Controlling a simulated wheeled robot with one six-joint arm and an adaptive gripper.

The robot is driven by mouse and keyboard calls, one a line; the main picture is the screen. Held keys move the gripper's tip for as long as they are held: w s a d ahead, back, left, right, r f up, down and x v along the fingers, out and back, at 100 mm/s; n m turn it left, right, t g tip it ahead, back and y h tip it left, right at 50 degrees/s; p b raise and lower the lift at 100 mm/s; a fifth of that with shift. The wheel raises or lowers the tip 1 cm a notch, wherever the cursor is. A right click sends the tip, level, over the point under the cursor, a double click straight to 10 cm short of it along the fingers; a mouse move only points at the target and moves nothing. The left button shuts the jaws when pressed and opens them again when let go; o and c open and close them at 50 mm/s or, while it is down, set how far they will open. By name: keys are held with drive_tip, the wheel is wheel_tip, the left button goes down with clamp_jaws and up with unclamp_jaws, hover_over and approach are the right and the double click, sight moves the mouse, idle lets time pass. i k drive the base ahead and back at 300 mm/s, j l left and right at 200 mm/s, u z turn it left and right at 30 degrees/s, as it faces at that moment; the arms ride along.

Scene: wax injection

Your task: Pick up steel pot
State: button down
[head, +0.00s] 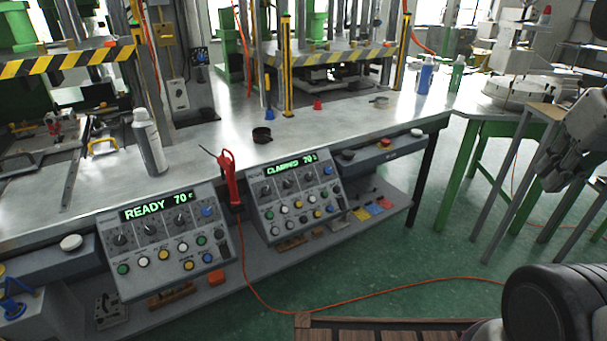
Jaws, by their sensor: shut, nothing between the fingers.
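A small grey steel pot (379,101) with a short handle stands on the metal worktable (330,125), toward its right part near the yellow-black striped press bar. A darker small pot (261,135) stands on the table behind the control boxes. My gripper (552,183) is at the right edge of the head view, above the floor and in front of a wooden-topped stand. It is well to the right of the steel pot and apart from it. Its fingers are shut and empty.
Blue (425,75) and green (456,74) bottles stand right of the steel pot. Two control boxes (165,240) (290,195) line the front edge, with a red tool (230,180) between them. A spray can (149,142) stands left. An orange cable crosses the green floor (400,255).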

sight(378, 103)
drive_tip(key=i+l+u, duration=0.4)
drive_tip(key=i+l, duration=1.6)
drive_tip(key=i, duration=0.05)
